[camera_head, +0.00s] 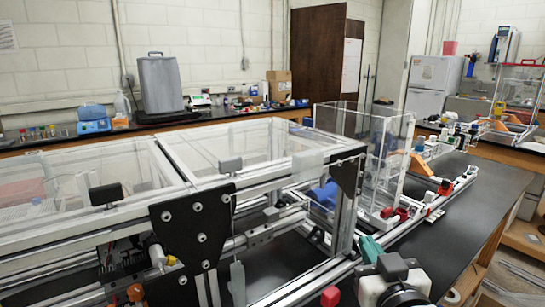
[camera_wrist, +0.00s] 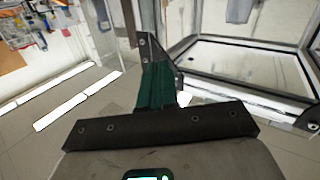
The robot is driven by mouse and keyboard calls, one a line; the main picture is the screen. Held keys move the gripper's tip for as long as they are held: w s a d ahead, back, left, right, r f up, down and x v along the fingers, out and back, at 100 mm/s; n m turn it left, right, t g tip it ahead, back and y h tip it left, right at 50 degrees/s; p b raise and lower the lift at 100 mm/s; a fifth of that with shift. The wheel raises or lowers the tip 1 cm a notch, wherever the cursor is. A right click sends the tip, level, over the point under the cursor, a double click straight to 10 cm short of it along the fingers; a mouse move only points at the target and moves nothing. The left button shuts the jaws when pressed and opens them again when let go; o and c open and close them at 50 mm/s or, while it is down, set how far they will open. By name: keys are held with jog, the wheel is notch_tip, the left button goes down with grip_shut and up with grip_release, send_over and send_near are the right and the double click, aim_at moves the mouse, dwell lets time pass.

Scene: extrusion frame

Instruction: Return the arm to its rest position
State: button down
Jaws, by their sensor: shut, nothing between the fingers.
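My gripper (camera_head: 368,245) shows at the lower middle of the head view as teal fingers in front of a grey and black wrist. In the wrist view my gripper (camera_wrist: 156,78) points away from the camera, its green fingers together and nothing held between them. The extrusion frame (camera_head: 285,185) with clear panels and black corner plates fills the left and middle of the head view. The fingers overlap its lower front rail in the head view; whether they touch it I cannot tell. In the wrist view, metal frame bars (camera_wrist: 245,85) lie just right of the fingers.
A dark bench top (camera_head: 470,195) runs along the right, with red and orange fittings on the rail beside it. A clear box (camera_head: 405,150) stands at the frame's far end. A side bench (camera_head: 50,150) with a grey container (camera_head: 160,85) lines the back wall.

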jog(key=s+d+f+m+g, duration=0.1)
jog(key=s+d+f+g, duration=0.25)
jog(key=s+f, duration=0.4)
jog(key=s+d+f+g, duration=0.2)
jog(key=s+f+g, duration=0.25)
jog(key=f, duration=0.55)
jog(key=s+d+f+m+g, duration=0.1)
jog(key=s+d+f+g, duration=0.2)
jog(key=s+f, duration=0.5)
jog(key=s+d+f+g, duration=0.1)
jog(key=s+f+g, duration=0.1)
jog(key=s+f, duration=0.2)
jog(key=s+d+f+g, duration=0.1)
jog(key=s+f+g, duration=0.2)
jog(key=s, duration=0.7)
notch_tip(320, 180, down, 2)
jog(key=shift+s+f+g+h, duration=0.15)
jog(key=shift+f+g+h, duration=0.15)
jog(key=shift+h, duration=0.1)
jog(key=c, duration=1.8)
grip_release()
